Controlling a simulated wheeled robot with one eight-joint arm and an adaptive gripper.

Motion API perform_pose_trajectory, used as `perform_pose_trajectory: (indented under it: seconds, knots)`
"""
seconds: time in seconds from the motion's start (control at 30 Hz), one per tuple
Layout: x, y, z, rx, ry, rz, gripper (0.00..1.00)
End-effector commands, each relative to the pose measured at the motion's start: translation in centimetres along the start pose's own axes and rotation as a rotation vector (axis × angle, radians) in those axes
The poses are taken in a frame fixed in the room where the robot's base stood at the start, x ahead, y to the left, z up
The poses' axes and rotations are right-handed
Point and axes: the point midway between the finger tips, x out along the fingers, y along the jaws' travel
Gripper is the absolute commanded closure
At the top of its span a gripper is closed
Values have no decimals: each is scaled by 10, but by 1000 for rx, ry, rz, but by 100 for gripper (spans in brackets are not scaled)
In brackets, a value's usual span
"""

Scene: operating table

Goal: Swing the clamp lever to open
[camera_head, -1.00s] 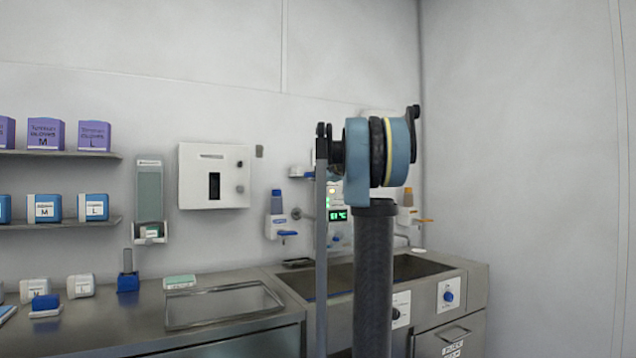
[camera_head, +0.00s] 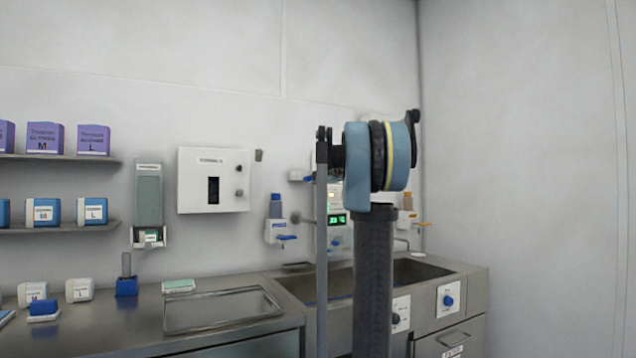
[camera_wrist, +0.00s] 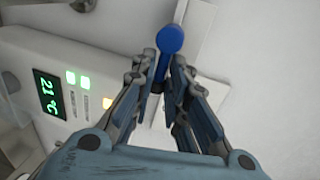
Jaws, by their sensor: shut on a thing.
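In the wrist view a blue lever (camera_wrist: 170,41) with a round knob end shows at the top centre, over a pale surface. My gripper (camera_wrist: 163,72) has its two fingers on either side of the lever's narrow stem, just below the knob. It is shut on the lever. The lower end of the stem is partly hidden between the fingers. In the head view my own arm stands in front, so my gripper and its contact with the lever are hidden there.
A white panel with a green display (camera_wrist: 48,94) and lit buttons lies left of the fingers. In the head view, a steel sink (camera_head: 420,272) stands behind my arm. A wall dispenser (camera_head: 148,200), a white wall box (camera_head: 213,180) and glove boxes (camera_head: 92,139) are to the left. The right wall is bare.

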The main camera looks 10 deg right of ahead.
Motion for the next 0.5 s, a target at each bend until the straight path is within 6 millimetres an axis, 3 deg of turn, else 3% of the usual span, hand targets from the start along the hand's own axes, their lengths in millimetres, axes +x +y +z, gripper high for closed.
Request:
perform_pose_trajectory:
  seconds: [0.03,0.1,0.5]
  knots:
    - [0,0,3,0,-6,1,79]
    - [0,0,2,0,-5,1,65]
    - [-4,0,0,1,-1,0,65]
